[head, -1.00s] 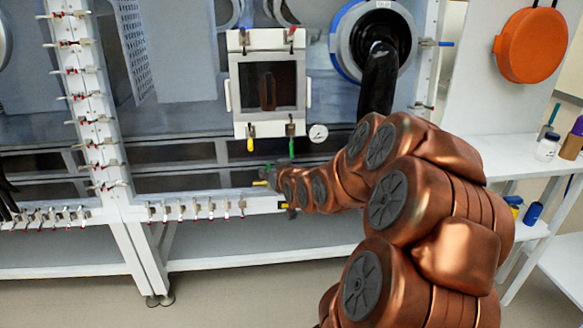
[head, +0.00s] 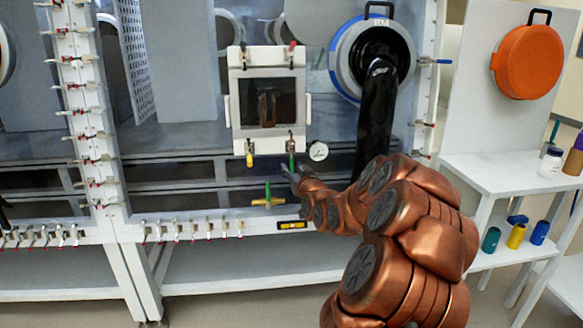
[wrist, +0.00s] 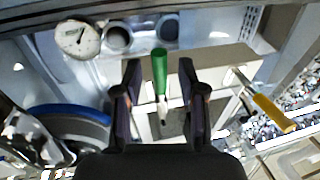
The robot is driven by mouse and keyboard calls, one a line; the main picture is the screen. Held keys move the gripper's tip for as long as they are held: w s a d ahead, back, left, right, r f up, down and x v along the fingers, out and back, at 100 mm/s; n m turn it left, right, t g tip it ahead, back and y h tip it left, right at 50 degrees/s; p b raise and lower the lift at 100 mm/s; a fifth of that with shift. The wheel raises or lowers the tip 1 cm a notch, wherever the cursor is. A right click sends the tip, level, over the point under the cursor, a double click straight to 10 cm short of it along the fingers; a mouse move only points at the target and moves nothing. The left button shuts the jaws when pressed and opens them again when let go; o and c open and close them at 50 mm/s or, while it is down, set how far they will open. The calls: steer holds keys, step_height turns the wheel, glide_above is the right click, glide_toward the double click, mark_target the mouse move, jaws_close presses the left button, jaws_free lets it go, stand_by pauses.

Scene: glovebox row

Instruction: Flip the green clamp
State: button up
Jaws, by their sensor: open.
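The green clamp (head: 291,160) is at the lower right corner of the white hatch (head: 240,103), its green handle hanging down. In the wrist view the green handle (wrist: 160,68) shows between the fingers of my gripper (wrist: 159,80), with space on both sides. My gripper (head: 289,172) is open and empty, just below the clamp in the head view. The clamp's metal base shows only partly in the wrist view. The yellow-handled clamp (head: 250,159) is at the hatch's lower left corner and shows at the right in the wrist view (wrist: 272,112).
A round gauge (head: 318,151) is right of the green clamp. A black glove (head: 377,110) hangs from the blue-rimmed port, close to my arm. A green and yellow T-shaped item (head: 268,198) and a yellow level (head: 292,225) are on the ledge below. Black and red clamps top the hatch.

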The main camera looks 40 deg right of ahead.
steer(key=shift+x, duration=0.85)
steer(key=shift+c, duration=0.3)
jaws_close()
